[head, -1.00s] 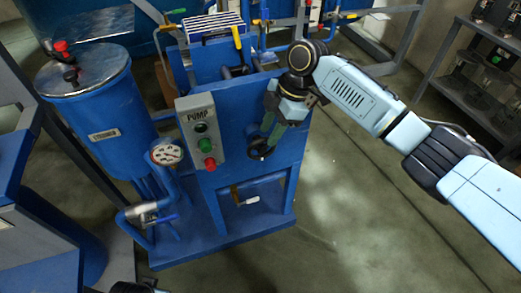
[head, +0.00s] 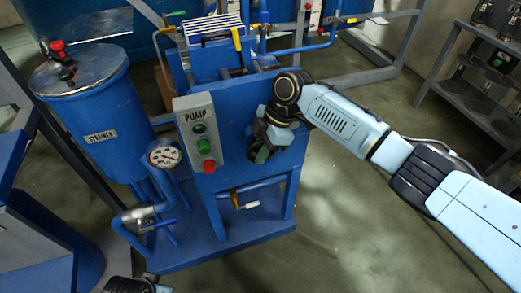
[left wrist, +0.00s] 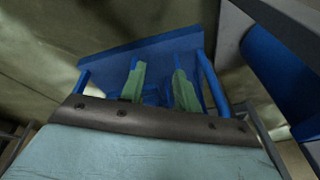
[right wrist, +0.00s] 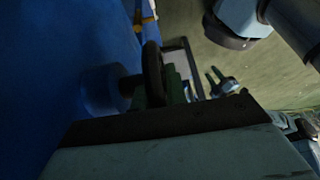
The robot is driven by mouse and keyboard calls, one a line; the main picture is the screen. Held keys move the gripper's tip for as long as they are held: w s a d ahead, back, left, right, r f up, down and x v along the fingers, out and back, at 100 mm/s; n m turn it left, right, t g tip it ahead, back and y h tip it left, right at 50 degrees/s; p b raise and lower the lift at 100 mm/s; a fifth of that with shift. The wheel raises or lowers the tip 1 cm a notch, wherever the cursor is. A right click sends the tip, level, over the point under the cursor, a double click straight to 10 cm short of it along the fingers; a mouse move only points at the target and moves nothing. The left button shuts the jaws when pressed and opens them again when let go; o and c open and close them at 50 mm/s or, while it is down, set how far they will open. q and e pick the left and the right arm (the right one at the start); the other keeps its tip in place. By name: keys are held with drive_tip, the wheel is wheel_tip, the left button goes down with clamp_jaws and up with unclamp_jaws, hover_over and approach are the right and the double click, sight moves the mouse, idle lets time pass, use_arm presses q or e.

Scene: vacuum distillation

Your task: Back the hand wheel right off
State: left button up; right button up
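The hand wheel (right wrist: 153,72) is a dark ring seen nearly edge-on in the right wrist view, on a round blue hub (right wrist: 102,91) that stands out from a blue panel. In the head view my right gripper (head: 262,154) is in front of the pump stand's blue face and hides most of the wheel. In the right wrist view its greenish fingers (right wrist: 160,92) are at the wheel's rim; the picture is too dark to tell whether they grip it. My left gripper (left wrist: 159,82) is open and empty in the left wrist view, with blue framework beyond.
A grey PUMP box (head: 199,132) with green and red buttons sits left of my right gripper. A pressure gauge (head: 164,154) and a blue tank (head: 93,105) stand further left. Open floor (head: 350,215) lies right of the stand; a grey shelf (head: 470,95) is at far right.

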clamp_jaws()
drive_tip(key=h+p, duration=0.1)
drive_tip(key=p, duration=0.2)
drive_tip(key=shift+r+h, duration=0.15)
drive_tip(key=shift+h, duration=0.25)
drive_tip(key=t+h+p, duration=0.1)
drive_tip(key=h+p, duration=0.2)
drive_tip(key=p, duration=0.1)
drive_tip(key=shift+t+h, duration=0.4)
use_arm(q)
drive_tip(key=s+a+f, duration=0.2)
drive_tip(key=s+f, duration=0.5)
drive_tip(key=s+a+f+g, duration=0.1)
drive_tip(key=s+a+f, duration=0.2)
drive_tip(key=s+f, duration=0.3)
drive_tip(key=shift+s+a+f+m+g+p, duration=0.25)
drive_tip(key=shift+s+f+p, duration=0.2)
drive_tip(key=shift+s, duration=0.3)
use_arm(e)
drive_tip(key=shift+f+h, duration=0.25)
drive_tip(key=shift+h, duration=0.35)
drive_tip(key=o, duration=0.5)
unclamp_jaws()
drive_tip(key=shift+r, duration=0.1)
